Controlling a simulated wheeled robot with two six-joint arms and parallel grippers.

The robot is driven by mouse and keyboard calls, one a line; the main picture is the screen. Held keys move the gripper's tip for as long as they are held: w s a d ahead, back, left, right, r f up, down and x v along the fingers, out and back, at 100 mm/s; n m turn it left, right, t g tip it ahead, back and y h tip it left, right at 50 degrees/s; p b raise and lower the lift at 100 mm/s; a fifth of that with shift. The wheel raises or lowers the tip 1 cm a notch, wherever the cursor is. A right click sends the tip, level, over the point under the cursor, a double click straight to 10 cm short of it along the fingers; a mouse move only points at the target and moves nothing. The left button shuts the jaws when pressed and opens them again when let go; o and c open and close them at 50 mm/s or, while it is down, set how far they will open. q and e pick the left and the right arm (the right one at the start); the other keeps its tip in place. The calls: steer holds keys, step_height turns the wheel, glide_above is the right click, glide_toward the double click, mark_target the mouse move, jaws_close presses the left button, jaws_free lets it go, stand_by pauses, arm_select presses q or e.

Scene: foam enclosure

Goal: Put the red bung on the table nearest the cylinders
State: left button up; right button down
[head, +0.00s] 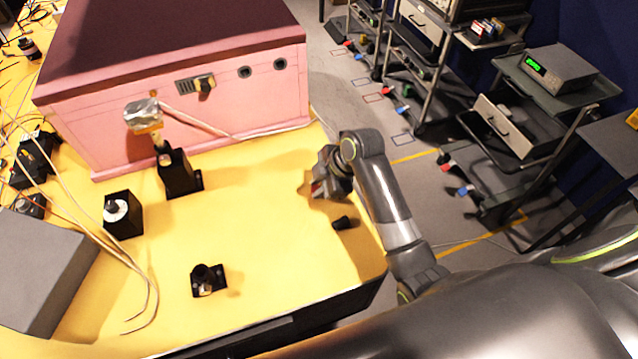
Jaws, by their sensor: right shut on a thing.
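My right gripper (320,186) reaches in from the right and is low over the right end of the yellow table (270,220). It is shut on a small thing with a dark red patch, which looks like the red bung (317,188). The gripper hides most of it, and I cannot tell whether it touches the table top. My left gripper is not in view. I cannot make out any cylinders for certain.
A pink box (210,120) fills the table's back. A small black piece (345,222) lies near the right edge. Black mounts (178,172), (123,214), (208,280) and a grey box (40,265) stand left. The table's middle is clear.

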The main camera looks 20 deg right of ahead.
steer(key=shift+f, duration=0.2)
steer(key=c, duration=1.1)
jaws_free()
steer(key=shift+c, duration=0.2)
steer(key=b+v, duration=0.1)
steer(key=v, duration=1.6)
steer(key=shift+r, duration=0.2)
steer(key=shift+d, duration=0.1)
